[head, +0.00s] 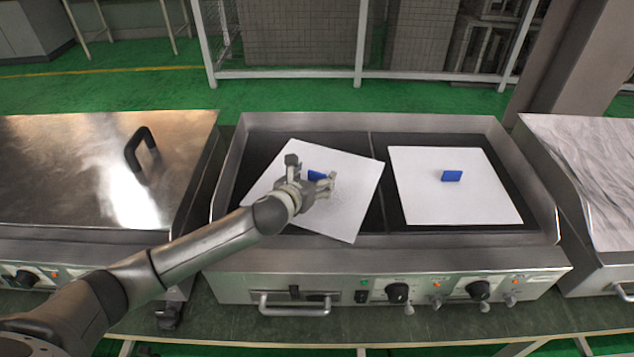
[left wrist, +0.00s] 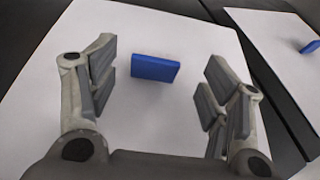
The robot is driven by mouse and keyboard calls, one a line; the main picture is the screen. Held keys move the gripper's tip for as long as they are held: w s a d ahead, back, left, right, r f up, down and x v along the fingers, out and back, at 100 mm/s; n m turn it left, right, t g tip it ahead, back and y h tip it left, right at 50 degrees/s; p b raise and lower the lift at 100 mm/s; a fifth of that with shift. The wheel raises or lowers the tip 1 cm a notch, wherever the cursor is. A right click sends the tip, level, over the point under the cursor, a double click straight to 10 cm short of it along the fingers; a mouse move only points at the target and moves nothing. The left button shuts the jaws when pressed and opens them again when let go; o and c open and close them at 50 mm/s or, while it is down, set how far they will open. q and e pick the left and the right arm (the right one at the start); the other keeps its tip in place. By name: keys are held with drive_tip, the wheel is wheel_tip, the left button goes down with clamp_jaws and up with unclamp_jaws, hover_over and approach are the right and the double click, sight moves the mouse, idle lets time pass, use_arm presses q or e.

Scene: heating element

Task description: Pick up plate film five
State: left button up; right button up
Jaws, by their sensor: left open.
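Two white square plates with small blue blocks on them lie on the dark griddle. The left plate (head: 345,218) is turned at an angle, and its blue block (head: 318,175) is partly covered by my gripper in the head view. The right plate (head: 420,203) lies nearly straight, with its blue block (head: 452,176) in clear view. I cannot tell which one is plate film five. My left gripper (head: 310,176) is open over the left plate. In the left wrist view the left plate's blue block (left wrist: 155,68) stands between and beyond the open fingers (left wrist: 160,88), apart from them. My right gripper is not seen.
The griddle has a raised metal rim (head: 547,205) and front knobs (head: 397,293). A closed metal lid with a black handle (head: 141,150) stands at the left. A foil-like covered unit (head: 590,180) stands at the right. The space above the right plate is clear.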

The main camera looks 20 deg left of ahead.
sight(316, 173)
use_arm(q)
drive_tip(key=x, duration=0.4)
drive_tip(key=shift+a+f, duration=0.1)
drive_tip(key=shift+a, duration=0.1)
drive_tip(key=shift+c, duration=0.4)
drive_tip(key=c, duration=1.2)
drive_tip(key=shift+o, duration=0.2)
